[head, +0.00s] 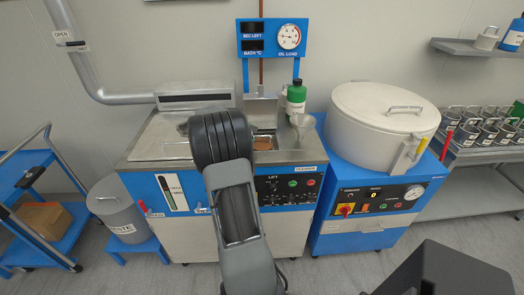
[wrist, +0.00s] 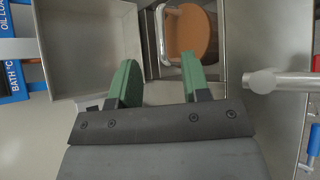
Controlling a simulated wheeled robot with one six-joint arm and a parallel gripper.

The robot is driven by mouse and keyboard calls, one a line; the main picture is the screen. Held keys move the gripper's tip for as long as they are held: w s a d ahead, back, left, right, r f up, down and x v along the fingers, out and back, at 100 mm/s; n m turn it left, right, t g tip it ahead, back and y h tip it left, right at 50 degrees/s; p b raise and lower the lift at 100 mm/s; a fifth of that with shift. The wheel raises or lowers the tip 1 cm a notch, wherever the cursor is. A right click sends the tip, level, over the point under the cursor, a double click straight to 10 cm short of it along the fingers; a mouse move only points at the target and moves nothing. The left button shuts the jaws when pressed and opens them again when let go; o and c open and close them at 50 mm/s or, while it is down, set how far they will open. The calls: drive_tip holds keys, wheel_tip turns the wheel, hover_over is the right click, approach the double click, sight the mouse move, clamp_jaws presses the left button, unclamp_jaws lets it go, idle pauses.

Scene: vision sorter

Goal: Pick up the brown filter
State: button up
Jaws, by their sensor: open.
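The brown filter (wrist: 196,24) is a round brown disc with a pale metal handle, at the top of the wrist view. It sits in a narrow metal well of the cleaner. In the head view a small brown patch (head: 263,143) of it shows in the well, right of my arm. My gripper (wrist: 157,80) is open and empty, with its green fingers apart. The right finger's tip is just below the filter in the wrist picture; I cannot tell the height between them. My gripper is hidden behind my arm in the head view.
A steel basin (wrist: 84,45) lies left of the filter in the wrist view, and a metal pipe (wrist: 285,82) right. A large lidded drum (head: 375,115) stands further right.

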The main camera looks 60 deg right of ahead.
sight(261, 136)
drive_tip(key=shift+p+x, duration=0.55)
drive_tip(key=shift+x, duration=2.55)
drive_tip(key=shift+a, duration=0.1)
clamp_jaws()
